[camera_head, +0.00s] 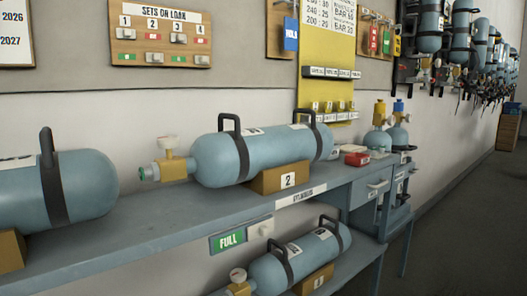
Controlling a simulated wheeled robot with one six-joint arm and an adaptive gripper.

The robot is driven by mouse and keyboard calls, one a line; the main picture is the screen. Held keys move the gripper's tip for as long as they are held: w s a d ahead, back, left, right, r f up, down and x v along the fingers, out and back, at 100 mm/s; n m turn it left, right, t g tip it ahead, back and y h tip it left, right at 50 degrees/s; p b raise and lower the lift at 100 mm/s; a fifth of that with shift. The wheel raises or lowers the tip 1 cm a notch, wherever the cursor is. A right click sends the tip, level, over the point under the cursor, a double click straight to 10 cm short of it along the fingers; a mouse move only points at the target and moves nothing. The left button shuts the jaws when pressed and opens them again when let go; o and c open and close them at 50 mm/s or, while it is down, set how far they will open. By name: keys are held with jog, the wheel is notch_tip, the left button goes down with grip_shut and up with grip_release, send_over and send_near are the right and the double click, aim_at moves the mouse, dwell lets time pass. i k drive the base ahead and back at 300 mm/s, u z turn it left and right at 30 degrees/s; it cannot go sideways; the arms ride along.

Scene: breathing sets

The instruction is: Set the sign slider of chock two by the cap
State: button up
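Chock two is a wooden block (270,184) with a white number 2 plate on its right part. It stands on the blue-grey shelf under a light blue cylinder (212,158) that lies on its side with black handles and a brass valve. Below the shelf's front edge, left of and below the chock, hangs a green sign reading FULL (228,241). Just right of the green part is a pale slider plate with a small light cap (266,229). My gripper is not in view.
Another cylinder (85,188) lies at the left on its own block. A lower shelf holds a cylinder (300,258) beneath the sign. A SETS ON LOAN board (160,36) hangs on the wall. The floor (470,220) at the right is clear.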

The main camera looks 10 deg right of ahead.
aim_at(262, 228)
jog(key=u, duration=1.05)
jog(key=k, duration=0.6)
jog(key=z, duration=1.25)
